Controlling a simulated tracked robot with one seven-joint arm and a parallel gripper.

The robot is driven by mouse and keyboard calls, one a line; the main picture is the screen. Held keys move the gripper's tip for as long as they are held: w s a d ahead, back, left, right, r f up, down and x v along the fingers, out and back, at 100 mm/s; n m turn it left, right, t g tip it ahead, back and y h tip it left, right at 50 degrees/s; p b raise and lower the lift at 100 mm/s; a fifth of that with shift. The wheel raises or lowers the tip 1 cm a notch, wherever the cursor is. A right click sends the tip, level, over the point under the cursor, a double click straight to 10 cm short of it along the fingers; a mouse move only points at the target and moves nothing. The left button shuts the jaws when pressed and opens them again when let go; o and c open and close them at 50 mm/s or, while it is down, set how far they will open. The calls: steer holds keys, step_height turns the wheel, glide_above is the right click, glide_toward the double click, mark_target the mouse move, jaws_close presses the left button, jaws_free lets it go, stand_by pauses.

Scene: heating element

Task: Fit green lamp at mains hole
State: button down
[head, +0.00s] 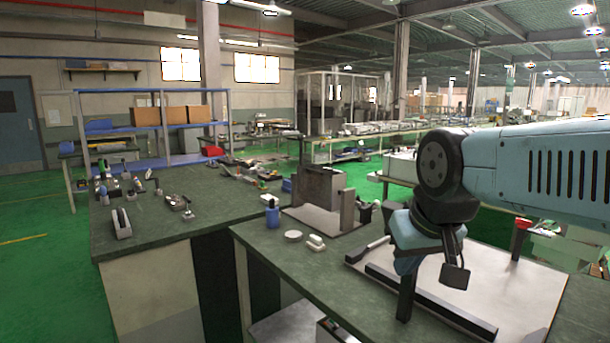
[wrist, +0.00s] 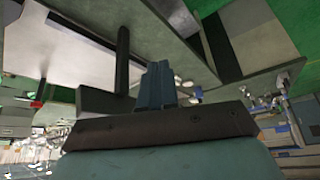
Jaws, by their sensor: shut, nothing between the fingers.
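I cannot make out the green lamp in either view. The mains hole cannot be picked out either. A pale flat panel (head: 480,285) with dark bars lies on the near bench at the right; it also shows at the upper left of the wrist view (wrist: 70,50). My gripper (head: 405,266) is low over the panel's left part, close to a dark upright post (head: 405,302). In the wrist view the blue fingers (wrist: 155,84) are together with nothing seen between them, beside the dark post (wrist: 122,60). Whether they touch the post is unclear.
A grey upright fixture (head: 322,188) stands on the bench left of the panel. A blue bottle (head: 272,216), a white disc (head: 293,236) and a small white block (head: 316,243) are near it. The left bench (head: 150,225) carries several small tools and parts.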

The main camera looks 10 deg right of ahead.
stand_by(0.4)
steer(key=c, duration=1.1)
jaws_free()
